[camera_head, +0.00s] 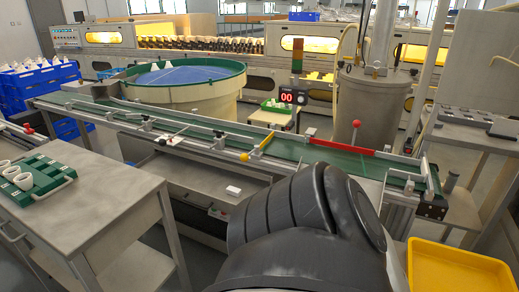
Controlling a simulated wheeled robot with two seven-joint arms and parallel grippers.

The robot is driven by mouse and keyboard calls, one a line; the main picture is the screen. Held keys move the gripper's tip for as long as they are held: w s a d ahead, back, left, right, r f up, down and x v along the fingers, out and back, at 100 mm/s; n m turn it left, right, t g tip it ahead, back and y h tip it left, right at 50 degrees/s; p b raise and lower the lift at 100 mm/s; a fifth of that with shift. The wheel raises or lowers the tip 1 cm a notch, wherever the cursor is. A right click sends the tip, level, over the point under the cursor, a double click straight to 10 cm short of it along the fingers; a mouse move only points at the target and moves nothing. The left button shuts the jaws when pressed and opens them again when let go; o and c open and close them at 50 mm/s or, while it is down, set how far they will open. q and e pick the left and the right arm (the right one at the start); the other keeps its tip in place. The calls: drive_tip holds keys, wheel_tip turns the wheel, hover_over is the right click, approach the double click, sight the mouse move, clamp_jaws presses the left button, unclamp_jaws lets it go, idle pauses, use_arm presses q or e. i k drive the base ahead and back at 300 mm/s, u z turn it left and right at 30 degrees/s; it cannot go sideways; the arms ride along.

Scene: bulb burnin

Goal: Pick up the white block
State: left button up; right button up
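A small white block (233,190) lies on a grey surface below the front side of the green conveyor (285,149), left of the picture's middle bottom. It looks free on its visible sides, and nothing is touching it. A dark grey link of my own arm fills the bottom middle, just right of the block, and hides the surface there. Neither of my grippers shows in the head view.
A grey table (105,197) at left carries a green tray (42,186) with white cups. A yellow bin (455,268) is at bottom right. A blue-topped round bowl (180,78) stands behind.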

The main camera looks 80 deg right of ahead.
sight(231, 190)
drive_tip(key=z, duration=1.4)
drive_tip(key=i, duration=1)
